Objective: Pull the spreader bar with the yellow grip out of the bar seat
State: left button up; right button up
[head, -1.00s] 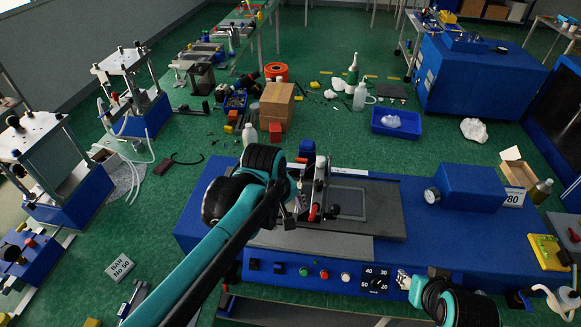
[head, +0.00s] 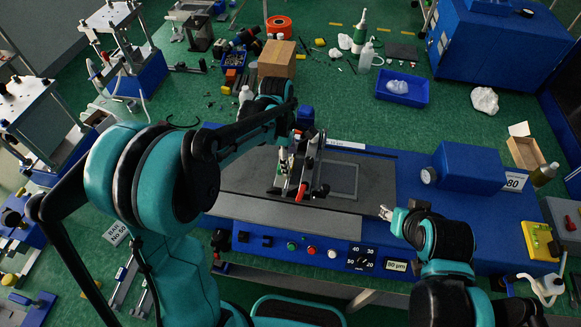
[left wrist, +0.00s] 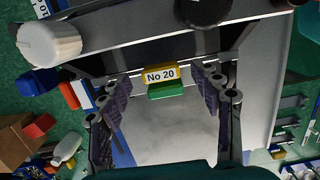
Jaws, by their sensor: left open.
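In the left wrist view a yellow piece marked "No 20" (left wrist: 161,73) sits against a dark crosspiece, with a green block (left wrist: 166,91) directly below it. It looks like the yellow grip; the bar and its seat cannot be made out clearly. My left gripper (left wrist: 163,100) is open, with one finger on each side of the yellow piece and apart from it. My right gripper (head: 386,213) is at the bench's front right, small in view.
The blue bench (head: 381,190) has a grey plate, front knobs and a blue box with a gauge (head: 469,166) on its right. A cardboard box (head: 277,59) and a blue tray (head: 402,89) stand behind. A white round knob (left wrist: 52,43) is close at upper left.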

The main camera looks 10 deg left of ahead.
pick_arm(q)
jog(key=shift+s+d+f, duration=0.1)
jog(key=shift+f, duration=0.55)
jog(key=c, duration=1.4)
jog(key=shift+r+p, duration=2.15)
jog(key=shift+r, duration=4.4)
